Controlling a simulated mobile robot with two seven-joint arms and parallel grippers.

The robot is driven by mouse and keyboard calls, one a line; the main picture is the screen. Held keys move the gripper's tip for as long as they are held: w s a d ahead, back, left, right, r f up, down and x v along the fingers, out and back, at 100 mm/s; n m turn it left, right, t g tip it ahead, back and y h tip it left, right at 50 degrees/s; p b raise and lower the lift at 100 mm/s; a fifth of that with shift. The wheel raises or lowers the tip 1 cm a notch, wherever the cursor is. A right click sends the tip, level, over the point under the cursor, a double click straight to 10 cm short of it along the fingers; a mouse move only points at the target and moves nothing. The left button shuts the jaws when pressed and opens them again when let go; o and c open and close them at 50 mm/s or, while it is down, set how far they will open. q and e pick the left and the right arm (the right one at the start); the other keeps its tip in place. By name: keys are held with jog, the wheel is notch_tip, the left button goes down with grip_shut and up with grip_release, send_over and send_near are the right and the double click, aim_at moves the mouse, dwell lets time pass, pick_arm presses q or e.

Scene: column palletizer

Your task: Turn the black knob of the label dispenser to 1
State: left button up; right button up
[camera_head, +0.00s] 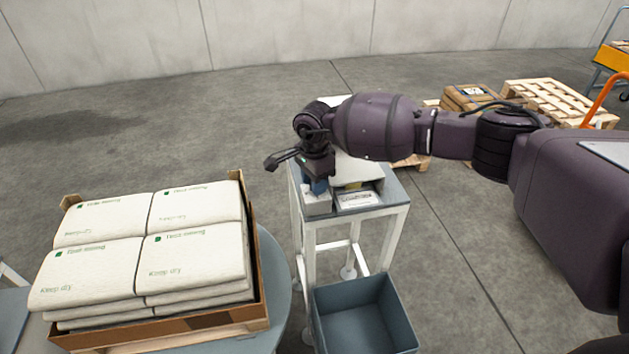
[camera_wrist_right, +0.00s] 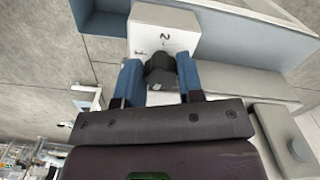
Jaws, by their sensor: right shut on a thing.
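The label dispenser is a small white box (camera_head: 317,204) on the grey top of a white-legged stand. In the right wrist view its white face (camera_wrist_right: 163,18) carries a printed 2 and another mark at the left that is hard to read. The black knob (camera_wrist_right: 160,68) sits on that face, between the blue fingers of my right gripper (camera_wrist_right: 158,75), which is shut on it. In the head view my right gripper (camera_head: 318,186) reaches down to the box, and the knob is hidden. I cannot tell which mark the knob points to. My left gripper is not in view.
A tray with labels (camera_head: 358,199) lies beside the box on the stand (camera_head: 395,190). An open grey-blue bin (camera_head: 365,318) stands below in front. Stacked white sacks (camera_head: 150,245) fill a carton at the left. Wooden pallets (camera_head: 560,100) lie at the back right.

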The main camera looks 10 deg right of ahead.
jog(key=m, duration=0.2)
jog(key=shift+m, duration=0.4)
jog(key=m, duration=0.3)
jog(key=shift+w+m, duration=0.1)
jog(key=shift+m, duration=0.2)
jog(key=m+p, duration=0.1)
jog(key=m, duration=0.4)
jog(key=shift+w+r, duration=0.1)
jog(key=m+p, duration=0.1)
jog(key=m, duration=0.1)
jog(key=shift+m, duration=0.9)
jog(key=o, duration=0.9)
jog(key=shift+d, duration=0.15)
